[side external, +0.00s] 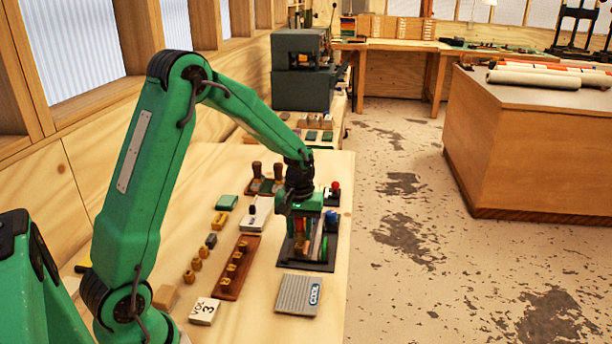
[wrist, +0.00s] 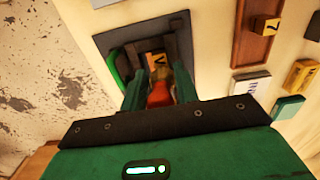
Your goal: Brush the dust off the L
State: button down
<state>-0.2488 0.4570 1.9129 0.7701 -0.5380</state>
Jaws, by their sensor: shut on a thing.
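My gripper (side external: 303,225) points down over a dark holder (side external: 322,266) on the wooden bench. In the wrist view its two green fingers (wrist: 161,95) are shut on an orange-red thing, seemingly the brush handle (wrist: 160,94). Its far end is hidden, so I cannot tell whether bristles touch anything. Just beyond it, a yellow block with a dark L-like mark (wrist: 154,58) sits inside the holder, which also shows in the wrist view (wrist: 120,38). Dust on the block is too small to make out.
A brown wooden tray (side external: 222,292) with brass blocks lies left of the holder, with more small blocks (side external: 189,277) beside it. A grey ribbed pad (side external: 291,302) and a white block (side external: 204,311) lie nearer. Stamps (side external: 277,171) and a red-knobbed device (side external: 333,194) stand behind.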

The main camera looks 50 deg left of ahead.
jog(key=shift+w+a+f, duration=0.2)
jog(key=shift+w+a, duration=0.55)
jog(key=shift+w+a+f, duration=0.15)
jog(key=shift+w+a, duration=0.55)
jog(key=shift+a, duration=0.05)
jog(key=shift+s+d, duration=1.55)
jog(key=shift+d, duration=0.05)
jog(key=shift+w+a+r, duration=0.1)
jog(key=shift+r, duration=3.95)
